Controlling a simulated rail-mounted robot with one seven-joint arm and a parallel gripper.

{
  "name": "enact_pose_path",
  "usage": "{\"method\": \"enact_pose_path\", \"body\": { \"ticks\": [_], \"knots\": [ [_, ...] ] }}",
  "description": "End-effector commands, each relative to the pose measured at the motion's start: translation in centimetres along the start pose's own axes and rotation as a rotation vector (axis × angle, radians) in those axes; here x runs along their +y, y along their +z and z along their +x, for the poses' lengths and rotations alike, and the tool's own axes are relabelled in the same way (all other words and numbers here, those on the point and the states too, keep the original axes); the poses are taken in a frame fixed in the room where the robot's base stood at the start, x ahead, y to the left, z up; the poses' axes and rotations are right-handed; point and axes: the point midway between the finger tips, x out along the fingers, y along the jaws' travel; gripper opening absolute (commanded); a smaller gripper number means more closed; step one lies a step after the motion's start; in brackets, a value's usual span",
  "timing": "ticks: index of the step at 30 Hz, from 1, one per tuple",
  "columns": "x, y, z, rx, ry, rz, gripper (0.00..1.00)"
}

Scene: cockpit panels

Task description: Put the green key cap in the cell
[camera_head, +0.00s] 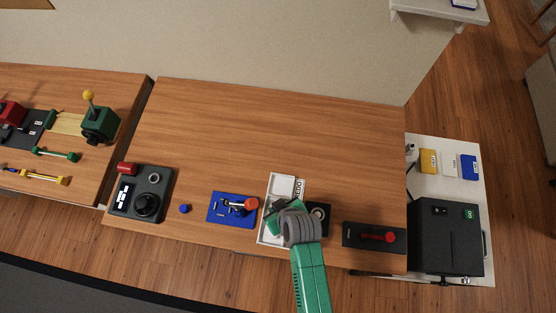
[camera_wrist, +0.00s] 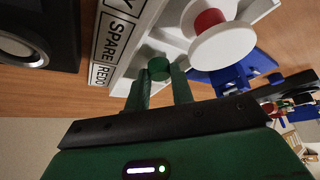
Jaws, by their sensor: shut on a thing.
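My gripper (camera_wrist: 160,82) is shut on the green key cap (camera_wrist: 158,68), a small round piece between its two green fingertips in the wrist view. In the head view my gripper (camera_head: 281,207) is over the white tray (camera_head: 283,186) and covers its middle. The cap is hidden there. The tray has several cells and a label strip (camera_head: 299,189); the strip reads SPARE and REDO in the wrist view (camera_wrist: 122,38). The cap appears close to the tray wall; I cannot tell whether it is above or inside a cell.
A blue panel (camera_head: 222,211) with a red knob (camera_head: 250,204) stands left of the tray. A black dial unit (camera_head: 319,217) is close on its right. A black panel with a red handle (camera_head: 376,237) lies farther right. The table behind is clear.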

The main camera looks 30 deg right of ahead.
Motion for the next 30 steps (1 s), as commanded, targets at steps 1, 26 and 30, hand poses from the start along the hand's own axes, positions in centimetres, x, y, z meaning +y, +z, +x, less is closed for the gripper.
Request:
{"method": "enact_pose_path", "body": {
  "ticks": [1, 26, 30],
  "knots": [
    [0.01, 0.01, 0.0, 0.0, 0.0, 0.0, 0.02],
    [0.03, 0.07, 0.02, 0.0, 0.0, 0.0, 0.49],
    [0.02, 0.07, 0.02, 0.0, 0.0, 0.0, 0.53]
  ]
}}
